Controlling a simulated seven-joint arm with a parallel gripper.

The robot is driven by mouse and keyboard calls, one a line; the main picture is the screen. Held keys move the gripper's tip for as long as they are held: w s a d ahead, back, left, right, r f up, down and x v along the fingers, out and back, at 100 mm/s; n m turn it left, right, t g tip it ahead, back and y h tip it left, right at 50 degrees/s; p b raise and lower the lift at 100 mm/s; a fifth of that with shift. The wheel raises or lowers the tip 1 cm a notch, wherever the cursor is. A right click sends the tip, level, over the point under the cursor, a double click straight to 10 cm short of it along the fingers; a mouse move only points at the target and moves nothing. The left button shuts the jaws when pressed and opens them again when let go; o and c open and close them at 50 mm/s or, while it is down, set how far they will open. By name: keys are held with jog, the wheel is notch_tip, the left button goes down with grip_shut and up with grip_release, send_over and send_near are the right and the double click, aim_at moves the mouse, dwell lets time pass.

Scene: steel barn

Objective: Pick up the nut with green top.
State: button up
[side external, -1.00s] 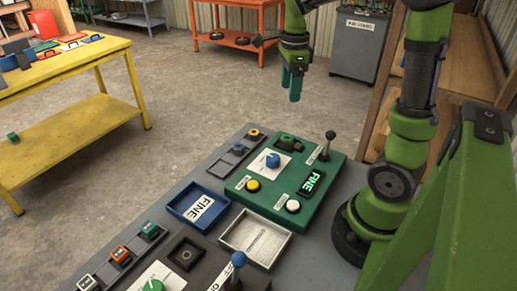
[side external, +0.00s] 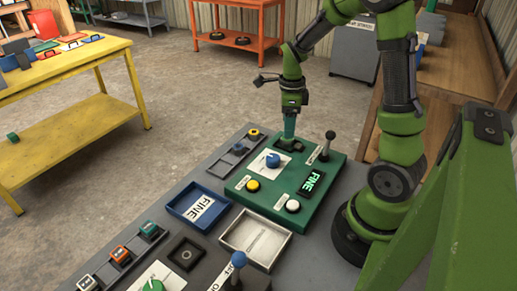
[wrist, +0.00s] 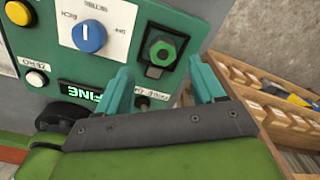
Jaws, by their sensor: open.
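The nut with green top (wrist: 163,50) sits in a dark square holder on the green panel (wrist: 112,72), in the wrist view. My gripper (wrist: 160,68) is open, with one teal finger on each side of the nut in the picture and nothing held. In the side view my gripper (side external: 289,135) points down just over the nut's place at the back of the green panel (side external: 240,190). There the fingers partly hide the nut (side external: 291,145). I cannot tell whether the fingers touch it.
A blue knob (side external: 272,159) and a black lever (side external: 326,145) stand close by on the panel. A lit FINE display (side external: 313,181) lies in front. A blue tray (side external: 183,212) and grey tray (side external: 232,241) are nearer. A rack with a yellow-topped piece (side external: 254,134) is left.

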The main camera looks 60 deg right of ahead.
aim_at(287, 141)
jog(key=f, duration=0.5)
jog(key=shift+w+d, duration=0.1)
jog(key=shift+d, duration=0.1)
grip_shut()
